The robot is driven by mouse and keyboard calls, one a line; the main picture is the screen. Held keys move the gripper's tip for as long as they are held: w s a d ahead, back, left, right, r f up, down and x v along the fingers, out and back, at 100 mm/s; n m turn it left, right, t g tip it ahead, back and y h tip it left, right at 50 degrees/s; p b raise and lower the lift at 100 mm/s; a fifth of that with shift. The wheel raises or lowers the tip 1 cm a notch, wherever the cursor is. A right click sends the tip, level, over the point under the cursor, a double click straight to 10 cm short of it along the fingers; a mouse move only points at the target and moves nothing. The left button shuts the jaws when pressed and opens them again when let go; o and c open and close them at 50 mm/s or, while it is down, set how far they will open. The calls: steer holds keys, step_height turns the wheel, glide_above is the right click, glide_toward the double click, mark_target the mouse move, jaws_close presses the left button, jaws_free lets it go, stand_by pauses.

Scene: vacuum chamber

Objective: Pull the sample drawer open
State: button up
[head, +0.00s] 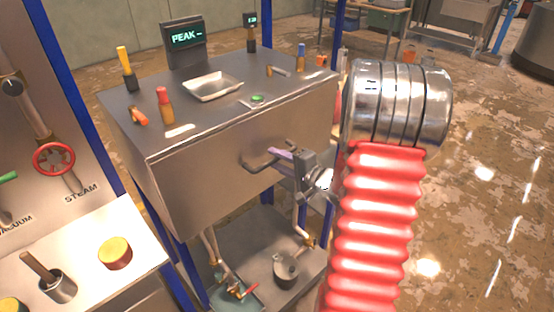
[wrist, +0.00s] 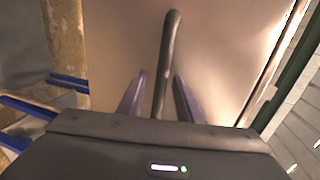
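The sample drawer's front (head: 205,185) is a plain brushed-metal face below the bench top, with no visible gap at its edges. A dark bar handle (head: 262,162) stands out from this face, and it also shows in the wrist view (wrist: 168,55). My gripper (head: 280,154) is at the right part of the handle. In the wrist view its two purple fingers (wrist: 159,80) are open, one on each side of the bar, with a gap to it on both sides. The handle's right end is hidden behind my gripper in the head view.
A metal tray (head: 212,87), small tools and a "PEAK" display (head: 186,44) are on the bench top. A grey pot (head: 286,269) stands on the lower shelf. A side console with a red valve wheel (head: 54,159) is at left. Open floor (head: 490,190) lies at right.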

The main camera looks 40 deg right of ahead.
steer(key=shift+w, duration=0.4)
steer(key=shift+c, duration=0.2)
jaws_close()
steer(key=shift+f, duration=0.1)
steer(key=shift+s+d, duration=0.1)
steer(key=shift+d, duration=0.1)
steer(key=shift+a, duration=0.15)
steer(key=shift+s, duration=0.1)
